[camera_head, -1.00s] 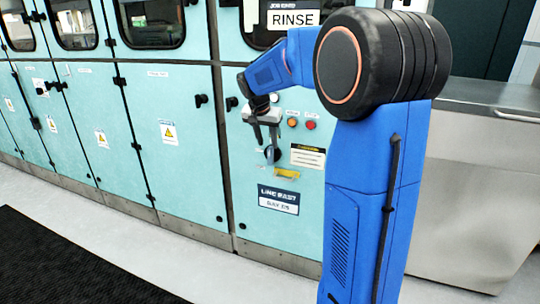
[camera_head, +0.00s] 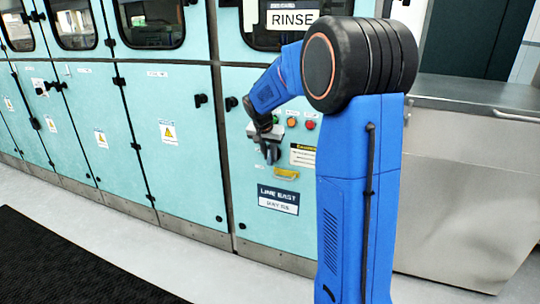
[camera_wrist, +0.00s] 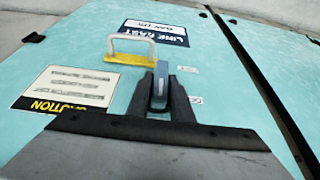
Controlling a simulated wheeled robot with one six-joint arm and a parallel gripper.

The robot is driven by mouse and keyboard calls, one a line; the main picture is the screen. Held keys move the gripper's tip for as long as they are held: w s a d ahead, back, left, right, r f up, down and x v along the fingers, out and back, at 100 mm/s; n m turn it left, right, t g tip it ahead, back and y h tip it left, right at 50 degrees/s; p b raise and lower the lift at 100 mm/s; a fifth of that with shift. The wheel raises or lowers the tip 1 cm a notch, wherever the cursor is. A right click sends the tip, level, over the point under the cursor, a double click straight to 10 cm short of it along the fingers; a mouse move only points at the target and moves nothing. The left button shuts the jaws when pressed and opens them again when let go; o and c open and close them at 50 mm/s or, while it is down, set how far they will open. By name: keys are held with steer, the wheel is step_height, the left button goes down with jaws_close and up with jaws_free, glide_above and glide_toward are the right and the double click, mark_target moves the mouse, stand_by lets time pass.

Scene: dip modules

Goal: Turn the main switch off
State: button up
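The main switch has a blue-grey handle (camera_wrist: 159,86) on the light teal cabinet panel. In the wrist view the handle runs up and down the picture, between the two dark fingers of my gripper (camera_wrist: 163,92), which lie close along both its sides. In the head view my gripper (camera_head: 270,147) is at the switch, below the indicator lights, and hides most of it. Two small white labels (camera_wrist: 187,69) lie right of the handle in the wrist view; their text is too small to read.
A yellow-based bracket (camera_wrist: 131,52) stands out close to the switch. A caution label (camera_wrist: 68,87) and a LINE EAST plate (camera_head: 278,199) are on the same panel. Orange and red lights (camera_head: 310,125) sit above. Grey floor (camera_head: 170,250) is free in front.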

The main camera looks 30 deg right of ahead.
jaws_close()
steer(key=g+h, duration=0.2)
steer(key=shift+w+a+n+g, duration=0.2)
steer(key=shift+w+n+g, duration=0.1)
steer(key=shift+n, duration=0.1)
steer(key=g+h, duration=0.1)
steer(key=g, duration=0.1)
steer(key=n+g+h, duration=0.1)
steer(key=h, duration=0.1)
steer(key=shift+w+a+f+g, duration=0.1)
steer(key=shift+a+f+g, duration=0.1)
steer(key=shift+g, duration=0.2)
steer(key=shift+w+f+n+g+h, duration=0.15)
steer(key=shift+n+g+h, duration=0.3)
steer(key=shift+g+h, duration=0.6)
steer(key=shift+s+f+n+g+h, duration=0.1)
steer(key=shift+n+g+h, duration=0.45)
steer(key=shift+h, duration=0.8)
steer(key=shift+w+f+n+g+h, duration=0.15)
steer(key=shift+n+g+h, duration=0.15)
steer(key=shift+g+h, duration=0.8)
steer(key=shift+s, duration=0.1)
steer(key=o, duration=0.6)
jaws_free()
steer(key=shift+c, duration=0.2)
